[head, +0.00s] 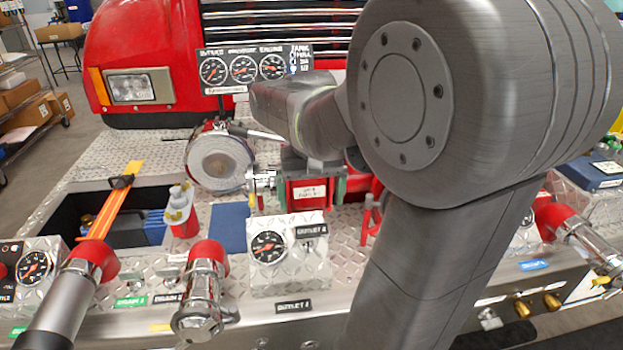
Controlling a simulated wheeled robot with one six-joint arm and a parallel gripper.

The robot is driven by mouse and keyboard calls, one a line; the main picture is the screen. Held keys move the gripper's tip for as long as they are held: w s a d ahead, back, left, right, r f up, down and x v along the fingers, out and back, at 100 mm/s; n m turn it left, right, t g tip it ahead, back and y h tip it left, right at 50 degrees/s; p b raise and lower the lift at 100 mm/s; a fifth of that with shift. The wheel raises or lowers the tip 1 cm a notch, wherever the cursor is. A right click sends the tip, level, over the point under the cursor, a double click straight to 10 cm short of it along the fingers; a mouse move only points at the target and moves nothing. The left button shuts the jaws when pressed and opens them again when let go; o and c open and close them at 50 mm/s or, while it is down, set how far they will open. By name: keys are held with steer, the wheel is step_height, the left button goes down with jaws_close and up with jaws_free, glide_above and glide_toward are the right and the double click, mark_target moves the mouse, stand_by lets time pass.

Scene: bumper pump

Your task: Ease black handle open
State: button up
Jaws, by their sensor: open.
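My gripper (311,201) is partly seen below my dark grey wrist, at the middle of the deck. Its two greenish fingers stand apart, on either side of a red block with a white label (308,192). I cannot tell whether they touch it. A small black piece with a pale rod (260,134) shows left of my wrist, above the large round cap (219,162); I cannot tell whether it is the black handle. My arm hides much of the middle and right.
A gauge panel (256,69) stands behind my wrist. A gauge box (289,254) and chrome outlets (204,295) line the front edge. An open bin (72,210) holds blue items at left. A red-capped chrome outlet (583,235) is at right. Bare tread plate (140,150) lies at far left.

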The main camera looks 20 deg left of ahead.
mark_target(311, 233)
step_height(311, 233, up, 4)
steer(key=shift+f, duration=0.1)
steer(key=shift+f, duration=0.1)
stand_by(0.8)
steer(key=f+b, duration=0.1)
steer(key=f, duration=1.4)
steer(key=shift+w+a+b, duration=0.1)
steer(key=shift+w+b, duration=0.1)
steer(key=shift+b, duration=0.15)
steer(key=shift+w+a+f, duration=0.15)
steer(key=shift+w+f, duration=0.1)
